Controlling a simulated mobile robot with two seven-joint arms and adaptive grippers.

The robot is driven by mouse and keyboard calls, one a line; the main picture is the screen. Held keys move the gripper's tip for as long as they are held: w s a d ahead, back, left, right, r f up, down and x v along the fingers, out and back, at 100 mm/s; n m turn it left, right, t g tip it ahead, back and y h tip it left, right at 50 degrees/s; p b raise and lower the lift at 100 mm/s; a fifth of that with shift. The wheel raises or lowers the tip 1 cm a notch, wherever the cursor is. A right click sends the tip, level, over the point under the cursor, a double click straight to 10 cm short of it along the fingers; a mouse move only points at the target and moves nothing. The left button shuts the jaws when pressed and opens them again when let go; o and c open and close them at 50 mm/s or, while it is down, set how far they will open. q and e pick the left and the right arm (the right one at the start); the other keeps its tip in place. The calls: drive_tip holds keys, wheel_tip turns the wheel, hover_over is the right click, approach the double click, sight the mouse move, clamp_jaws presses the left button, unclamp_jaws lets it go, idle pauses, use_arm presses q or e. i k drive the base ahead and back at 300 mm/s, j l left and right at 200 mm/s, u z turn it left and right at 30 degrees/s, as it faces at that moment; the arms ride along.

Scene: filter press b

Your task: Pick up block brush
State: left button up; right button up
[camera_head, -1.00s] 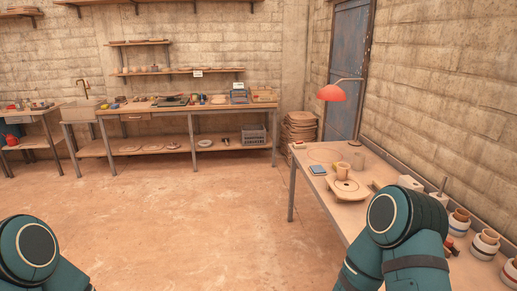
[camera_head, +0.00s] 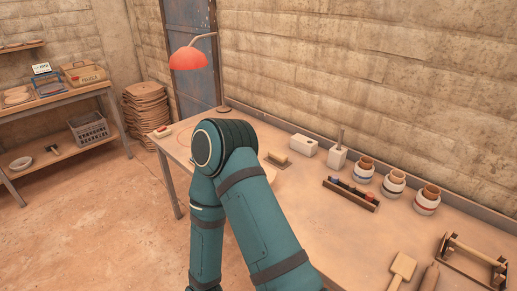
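I cannot tell for certain which item is the block brush. A small pale block (camera_head: 278,158) with a darker base sits on the right-hand table, just right of my raised arm. A small red and white item (camera_head: 162,131) lies at the table's far left corner. Neither shows clear bristles at this size. My teal arm, most likely the right, rises over the table's left part and hides some of its top. Its gripper is out of sight. My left arm and gripper are not in view.
The table (camera_head: 330,245) holds white blocks (camera_head: 303,145), several jars (camera_head: 395,182), a dark rack (camera_head: 350,195), a wooden paddle (camera_head: 403,268) and a wooden frame (camera_head: 475,262). A red lamp (camera_head: 188,58) stands at the back. Stacked boards (camera_head: 147,112) and another workbench (camera_head: 60,98) are left. Floor between is clear.

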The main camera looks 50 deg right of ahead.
sight(280, 157)
drive_tip(key=i, duration=1.5)
drive_tip(key=i+z, duration=0.4)
drive_tip(key=i+j+z, duration=0.25)
drive_tip(key=i+z, duration=0.2)
drive_tip(key=z, duration=1.6)
drive_tip(key=k+l, duration=0.05)
